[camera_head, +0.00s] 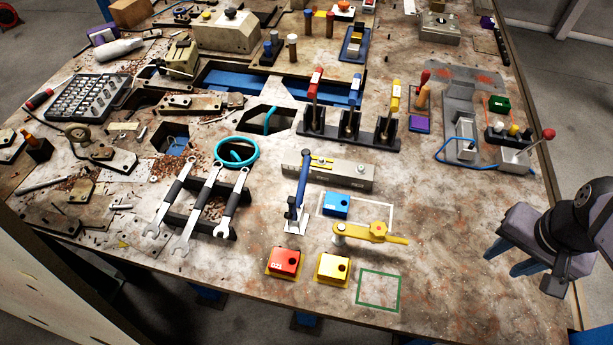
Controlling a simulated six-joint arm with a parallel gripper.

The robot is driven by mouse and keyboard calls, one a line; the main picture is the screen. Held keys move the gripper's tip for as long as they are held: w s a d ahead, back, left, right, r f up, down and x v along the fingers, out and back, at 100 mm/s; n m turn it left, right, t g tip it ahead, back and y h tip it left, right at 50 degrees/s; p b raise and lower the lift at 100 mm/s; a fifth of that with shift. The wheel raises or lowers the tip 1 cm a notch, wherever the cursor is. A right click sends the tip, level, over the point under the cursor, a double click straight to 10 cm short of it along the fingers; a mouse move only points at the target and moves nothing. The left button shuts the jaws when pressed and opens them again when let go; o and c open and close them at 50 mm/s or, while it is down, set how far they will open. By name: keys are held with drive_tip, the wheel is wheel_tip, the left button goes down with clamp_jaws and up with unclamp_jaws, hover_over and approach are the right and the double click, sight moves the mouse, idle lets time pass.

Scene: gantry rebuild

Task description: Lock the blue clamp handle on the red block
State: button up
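The red block (288,259) sits near the front edge of the table, with white marking on its front. The toggle clamp with the blue handle (302,186) stands just behind it. The handle points up from a metal base (296,221), and its contact with the red block cannot be made out. My gripper (511,258) is at the far right, well away from the clamp, over the table's right side. Its two blue fingers are apart with nothing visible between them.
A yellow block (329,272) sits right of the red one, below a yellow-handled clamp (378,234). A blue block (333,211) lies behind that clamp. Wrenches (202,200) lie to the left. The table between the green square outline (361,287) and my gripper is clear.

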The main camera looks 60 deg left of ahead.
drive_tip(key=s+a+n+y+b, duration=0.1)
drive_tip(key=a+n+b, duration=0.15)
drive_tip(key=a, duration=1.05)
drive_tip(key=n+y+b, duration=0.3)
drive_tip(key=n+b, duration=0.1)
drive_tip(key=b, duration=0.3)
approach(306, 168)
drive_tip(key=f, duration=0.1)
drive_tip(key=shift+m, duration=0.25)
drive_tip(key=shift+a+x, duration=0.2)
drive_tip(key=shift+x, duration=3.8)
drive_tip(key=shift+w+r, duration=0.1)
clamp_jaws()
